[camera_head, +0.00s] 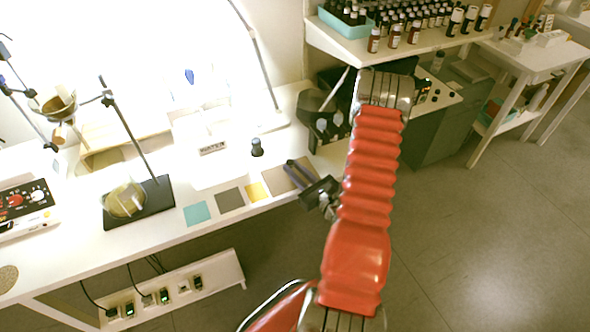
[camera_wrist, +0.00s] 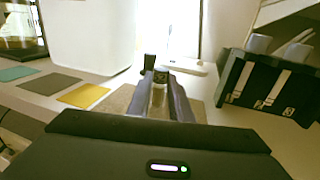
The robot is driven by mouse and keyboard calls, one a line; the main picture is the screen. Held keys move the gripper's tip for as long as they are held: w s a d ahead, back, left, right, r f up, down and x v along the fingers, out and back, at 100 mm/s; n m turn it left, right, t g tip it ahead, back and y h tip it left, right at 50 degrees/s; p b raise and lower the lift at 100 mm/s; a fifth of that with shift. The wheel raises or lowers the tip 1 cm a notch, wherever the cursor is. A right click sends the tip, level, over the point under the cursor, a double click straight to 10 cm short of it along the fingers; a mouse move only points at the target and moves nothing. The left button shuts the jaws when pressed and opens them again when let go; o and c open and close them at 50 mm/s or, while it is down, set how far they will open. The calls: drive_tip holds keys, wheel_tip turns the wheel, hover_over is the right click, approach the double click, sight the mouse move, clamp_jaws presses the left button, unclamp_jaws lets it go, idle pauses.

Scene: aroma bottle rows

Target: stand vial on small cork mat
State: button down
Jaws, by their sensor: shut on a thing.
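My gripper (camera_head: 298,174) hangs low over the right part of the white bench. In the wrist view its two dark fingers (camera_wrist: 166,92) are shut on a small clear vial (camera_wrist: 159,97) with a dark cap. In the head view the fingers hide the vial. A brown, cork-like square mat (camera_head: 273,180) lies under and beside the gripper, and its edge shows in the wrist view (camera_wrist: 118,103). I cannot tell whether the vial touches it. A round, speckled tan mat (camera_head: 7,278) lies at the bench's far left edge.
Teal (camera_head: 197,213), dark grey (camera_head: 230,200) and yellow (camera_head: 256,191) square mats line the front edge. A dark-capped bottle (camera_head: 257,148) stands behind them. A black box (camera_wrist: 268,86) is close on the right. A stand (camera_head: 140,200) is to the left.

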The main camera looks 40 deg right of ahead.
drive_tip(key=c, duration=1.6)
unclamp_jaws()
drive_tip(key=shift+f, duration=0.1)
drive_tip(key=shift+s+a, duration=0.2)
drive_tip(key=shift+s, duration=2.8)
drive_tip(key=shift+s+a, duration=0.15)
drive_tip(key=shift+s, duration=2.85)
